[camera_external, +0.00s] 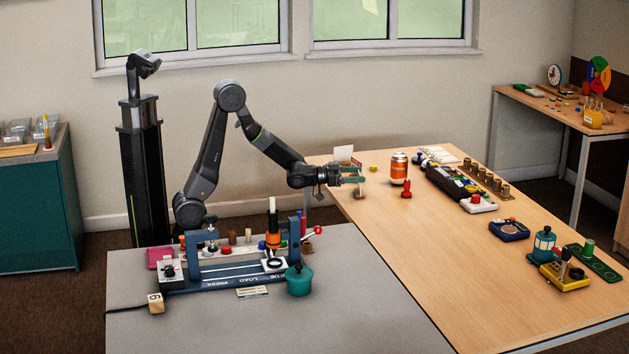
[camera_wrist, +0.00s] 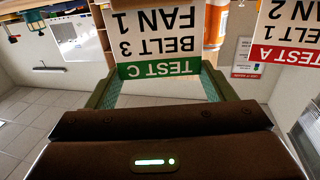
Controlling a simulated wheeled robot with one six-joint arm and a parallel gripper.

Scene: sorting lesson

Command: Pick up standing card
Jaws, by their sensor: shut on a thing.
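A standing card (camera_wrist: 158,42), white with black print and a green band reading TEST C, sits between the green fingers of my gripper (camera_wrist: 162,88) in the wrist view, upside down there. My gripper is shut on it. A second card (camera_wrist: 285,32), with a red TEST A band, is to its right and apart from the fingers. In the external view my gripper (camera_external: 354,174) is over the far left end of the wooden table. A white card (camera_external: 343,152) shows just behind it; I cannot tell there which card it is. The held card's lower part is hard to make out.
An orange can (camera_external: 400,168) and a red pawn-like piece (camera_external: 406,189) stand right of my gripper on the wooden table (camera_external: 430,265). The wooden table's front middle is clear.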

